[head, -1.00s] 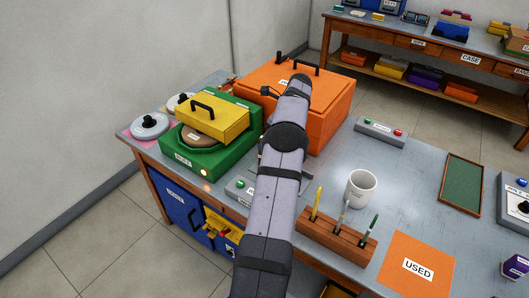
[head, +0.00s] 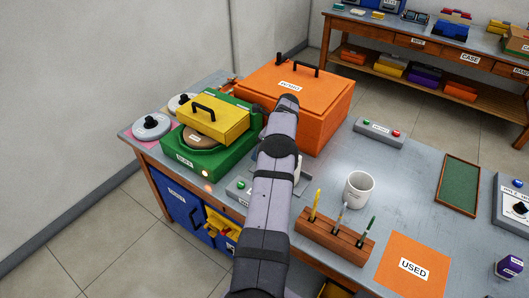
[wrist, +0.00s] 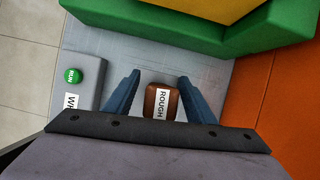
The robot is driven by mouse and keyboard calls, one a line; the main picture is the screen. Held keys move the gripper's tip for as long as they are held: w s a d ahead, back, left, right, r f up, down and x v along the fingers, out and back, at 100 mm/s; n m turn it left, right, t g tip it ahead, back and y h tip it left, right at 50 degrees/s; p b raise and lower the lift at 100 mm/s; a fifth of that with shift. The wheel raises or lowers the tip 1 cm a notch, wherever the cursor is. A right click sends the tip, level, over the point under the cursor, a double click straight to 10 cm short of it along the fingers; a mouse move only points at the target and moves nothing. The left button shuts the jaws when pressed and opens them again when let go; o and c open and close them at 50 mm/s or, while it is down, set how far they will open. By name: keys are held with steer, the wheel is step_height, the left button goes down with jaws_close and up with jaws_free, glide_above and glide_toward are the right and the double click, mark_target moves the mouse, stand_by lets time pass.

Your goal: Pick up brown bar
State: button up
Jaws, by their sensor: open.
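The brown bar (wrist: 161,101) with a white ROUGH label lies on the grey bench top in the wrist view. My gripper (wrist: 159,77) is open, with one blue finger on each side of the bar. A gap shows between each finger and the bar, and the bar appears not to be held. How high the fingertips are above the bench is hard to tell. In the head view my arm hides the bar and most of the gripper.
The green machine (head: 227,164) with its yellow lid (head: 225,121) stands beyond the bar. A grey box with a green RUN button (wrist: 72,75) is close on the left. The orange box (head: 329,107) stands on the right. A white mug (head: 359,190) and wooden pen holder (head: 334,241) are nearer.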

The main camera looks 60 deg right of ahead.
steer(key=c, duration=1.2)
steer(key=shift+o, duration=0.4)
step_height(320, 180, up, 8)
steer(key=shift+r+b, duration=0.25)
steer(key=shift+b, duration=0.55)
steer(key=shift+w+r, duration=0.1)
steer(key=shift+r, duration=0.7)
